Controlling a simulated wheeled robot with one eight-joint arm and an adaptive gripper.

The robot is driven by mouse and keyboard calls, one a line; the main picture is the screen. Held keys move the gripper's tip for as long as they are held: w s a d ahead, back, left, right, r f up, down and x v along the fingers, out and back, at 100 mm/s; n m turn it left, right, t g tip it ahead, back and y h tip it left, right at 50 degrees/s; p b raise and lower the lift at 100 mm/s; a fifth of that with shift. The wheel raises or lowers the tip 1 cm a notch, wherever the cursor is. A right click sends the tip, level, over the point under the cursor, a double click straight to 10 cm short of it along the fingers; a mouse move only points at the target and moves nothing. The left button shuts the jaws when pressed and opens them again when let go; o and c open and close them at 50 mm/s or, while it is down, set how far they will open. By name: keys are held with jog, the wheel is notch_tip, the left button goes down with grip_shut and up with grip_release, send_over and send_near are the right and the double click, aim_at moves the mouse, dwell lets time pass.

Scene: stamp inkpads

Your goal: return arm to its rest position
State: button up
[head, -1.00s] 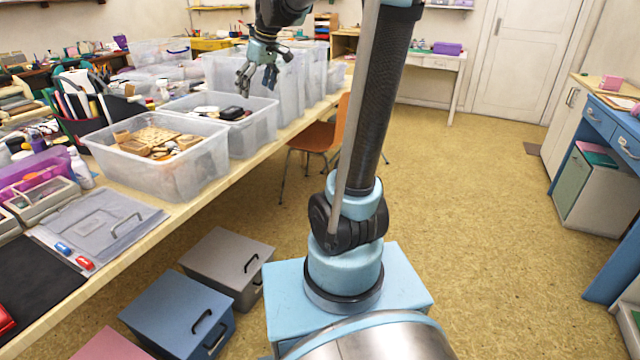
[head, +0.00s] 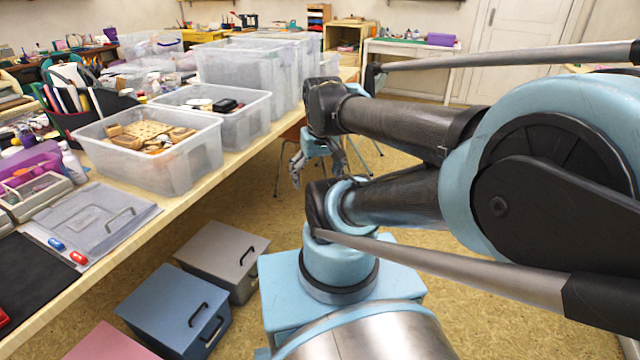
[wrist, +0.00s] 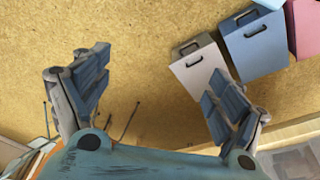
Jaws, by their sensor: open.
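My gripper (head: 321,160) hangs behind my folded arm in the head view, off the right edge of the long table and above the floor. Part of it is hidden by my arm links. In the wrist view my gripper (wrist: 152,95) shows its two fingers wide apart, with nothing between them but bare floor. My arm is bent, with its large elbow at the right of the head view.
The long table (head: 190,205) runs along the left, with a clear bin of wooden stamps (head: 170,170) and another clear bin (head: 243,127). A grey box (head: 215,262) and a blue box (head: 172,312) stand on the floor; both also show in the wrist view.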

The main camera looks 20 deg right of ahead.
jog(key=shift+s+d+f+m, duration=0.15)
jog(key=shift+s+d+f, duration=0.05)
jog(key=shift+s+f, duration=0.25)
jog(key=shift+s+d+f+m, duration=0.2)
jog(key=shift+s+f, duration=0.1)
jog(key=shift+f, duration=0.15)
jog(key=shift+w+f, duration=0.2)
jog(key=shift+w, duration=0.35)
dwell(0.5)
